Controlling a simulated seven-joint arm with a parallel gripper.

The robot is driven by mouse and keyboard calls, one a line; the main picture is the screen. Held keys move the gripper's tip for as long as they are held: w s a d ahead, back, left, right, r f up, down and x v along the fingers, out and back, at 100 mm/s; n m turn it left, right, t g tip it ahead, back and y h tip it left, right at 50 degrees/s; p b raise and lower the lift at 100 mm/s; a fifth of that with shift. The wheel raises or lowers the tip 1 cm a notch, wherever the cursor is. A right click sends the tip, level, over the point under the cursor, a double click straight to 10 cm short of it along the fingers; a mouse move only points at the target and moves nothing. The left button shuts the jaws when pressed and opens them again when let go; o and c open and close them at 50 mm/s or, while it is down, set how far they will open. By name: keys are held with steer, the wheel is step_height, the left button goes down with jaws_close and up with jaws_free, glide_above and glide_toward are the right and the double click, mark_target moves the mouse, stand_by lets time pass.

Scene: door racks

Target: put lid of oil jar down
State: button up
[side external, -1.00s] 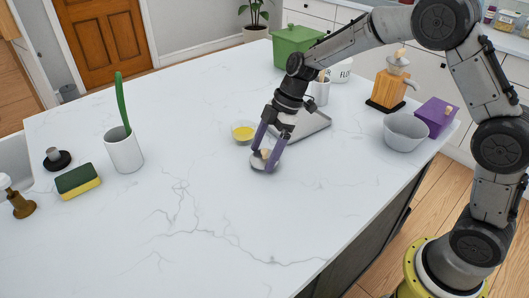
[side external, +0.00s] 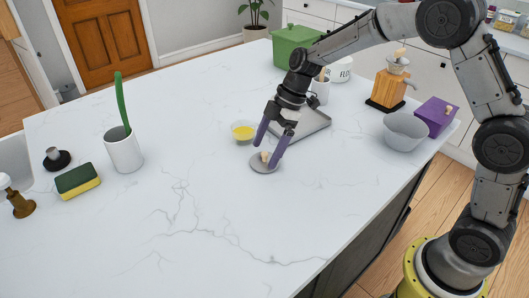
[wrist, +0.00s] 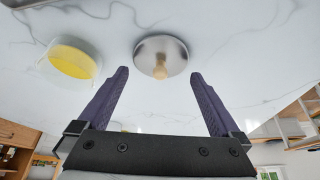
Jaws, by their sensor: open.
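The oil jar lid (side external: 260,166) is a small grey disc with a light wooden knob. It lies flat on the white marble counter. In the wrist view the lid (wrist: 161,55) sits between and just beyond my fingertips, with its knob facing my gripper. My gripper (side external: 270,152) is open, its two purple fingers spread around the lid; in the wrist view the open fingers (wrist: 158,75) have nothing between them. The oil jar (side external: 243,131), a low clear bowl with yellow oil, stands just behind the lid. It also shows at left in the wrist view (wrist: 72,62).
A grey tray (side external: 313,125) lies behind my gripper. A white cup (side external: 124,152) and a sponge (side external: 78,181) are at left. The front counter is clear.

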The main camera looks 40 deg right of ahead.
steer(key=s+d+r+m, duration=0.1)
steer(key=s+d+r, duration=0.1)
steer(key=s+r, duration=0.15)
steer(key=s+d+r+m+t+h, duration=0.1)
steer(key=s+r, duration=0.1)
steer(key=r, duration=0.3)
steer(key=s+d+r+m, duration=0.1)
steer(key=s+d+r, duration=0.15)
steer(key=r, duration=0.25)
steer(key=s+d+f+m+t+h, duration=0.1)
steer(key=s+d+m, duration=0.1)
steer(key=s+m, duration=0.4)
steer(key=s+d+m+t+h, duration=0.1)
steer(key=s+m, duration=0.4)
steer(key=s, duration=1)
steer(key=shift+s+d+f+m+t+h, duration=0.2)
steer(key=shift+d+f+m+t+h, duration=0.2)
steer(key=shift+t+h, duration=0.3)
